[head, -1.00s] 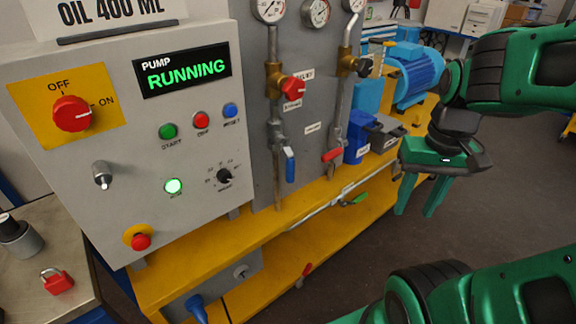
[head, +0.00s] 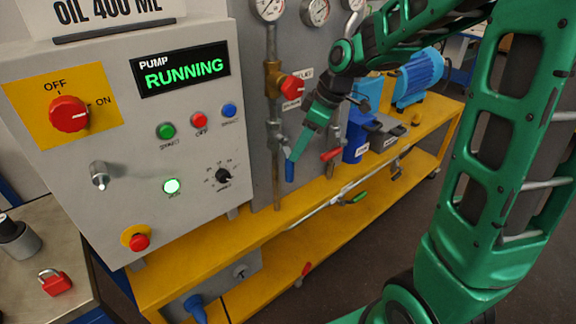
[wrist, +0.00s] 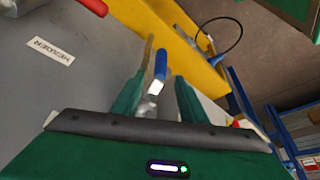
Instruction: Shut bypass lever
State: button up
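The blue-handled lever (head: 290,171) hangs down from the valve on the left pipe of the grey panel. My gripper (head: 300,148) is at this lever, its fingers pointing down and partly covering the valve above the handle. In the wrist view the blue handle (wrist: 161,64) shows between the two spread fingers, with space on both sides. My gripper is open and holds nothing. A red-handled lever (head: 331,155) is on the pipe to the right; part of it also shows in the wrist view (wrist: 93,5). No readable tag tells which lever is the bypass.
The grey control box (head: 125,190) with its "RUNNING" display stands at left. A red knob (head: 292,88) is above the blue lever. The yellow bench (head: 245,240) runs below the panel. A green lever (head: 357,198) is lower down. Blue pump parts (head: 418,75) stand to the right.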

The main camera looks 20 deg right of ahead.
aim_at(290, 165)
jog(key=x, duration=0.8)
jog(key=shift+d, duration=0.1)
grip_shut()
